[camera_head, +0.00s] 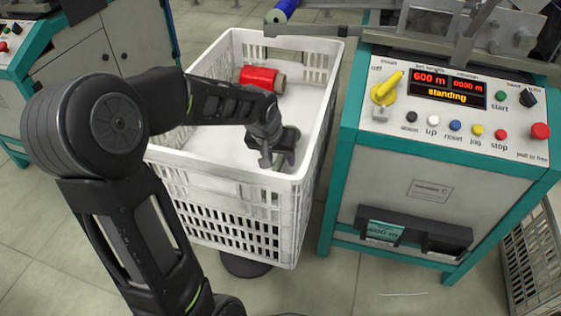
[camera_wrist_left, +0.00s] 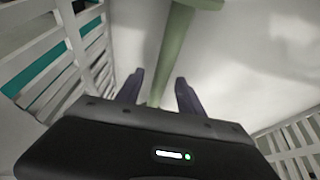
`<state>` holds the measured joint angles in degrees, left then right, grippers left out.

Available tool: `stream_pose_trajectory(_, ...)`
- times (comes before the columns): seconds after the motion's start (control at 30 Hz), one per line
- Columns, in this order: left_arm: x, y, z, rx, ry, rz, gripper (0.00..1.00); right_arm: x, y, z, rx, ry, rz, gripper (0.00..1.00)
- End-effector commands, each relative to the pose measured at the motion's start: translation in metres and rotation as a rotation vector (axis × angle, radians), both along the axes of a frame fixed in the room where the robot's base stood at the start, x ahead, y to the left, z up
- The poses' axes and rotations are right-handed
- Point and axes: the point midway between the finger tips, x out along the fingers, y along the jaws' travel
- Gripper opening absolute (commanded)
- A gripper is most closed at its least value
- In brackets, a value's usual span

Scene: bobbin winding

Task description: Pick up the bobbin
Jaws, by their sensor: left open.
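A bare pale green bobbin (camera_wrist_left: 170,50) shows in the left wrist view, its shaft running between my left fingers and its flange at the top edge. In the head view it is mostly hidden by my gripper. A bobbin with red thread (camera_head: 260,78) lies at the far end of the white crate (camera_head: 222,168). My left gripper (camera_head: 279,158) is lowered into the crate's near right part. Its fingers (camera_wrist_left: 158,84) are open on either side of the green shaft; I cannot tell whether they touch it. My right gripper is out of view.
A teal and white winding machine (camera_head: 432,185) with a control panel stands close on the crate's right. A cabinet (camera_head: 75,60) stands at the back left. A blue spool (camera_head: 284,8) is behind the crate. The slatted crate walls surround my left gripper.

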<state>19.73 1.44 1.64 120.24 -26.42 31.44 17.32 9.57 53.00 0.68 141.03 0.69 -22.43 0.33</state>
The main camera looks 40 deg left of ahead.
Motion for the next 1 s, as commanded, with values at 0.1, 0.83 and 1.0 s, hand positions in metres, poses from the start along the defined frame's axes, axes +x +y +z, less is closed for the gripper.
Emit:
stream_pose_trajectory(0.1,0.0,0.0001,0.0007,0.0,0.0,0.0,0.45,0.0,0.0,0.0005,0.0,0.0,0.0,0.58)
stream_pose_trajectory(0.83,-0.0002,0.0001,0.0007,0.0,0.0,0.001,0.13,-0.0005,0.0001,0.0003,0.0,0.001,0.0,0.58)
stream_pose_trajectory(1.0,-0.0002,0.0001,0.0007,0.0,0.0,0.001,0.0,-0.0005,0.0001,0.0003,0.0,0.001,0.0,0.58)
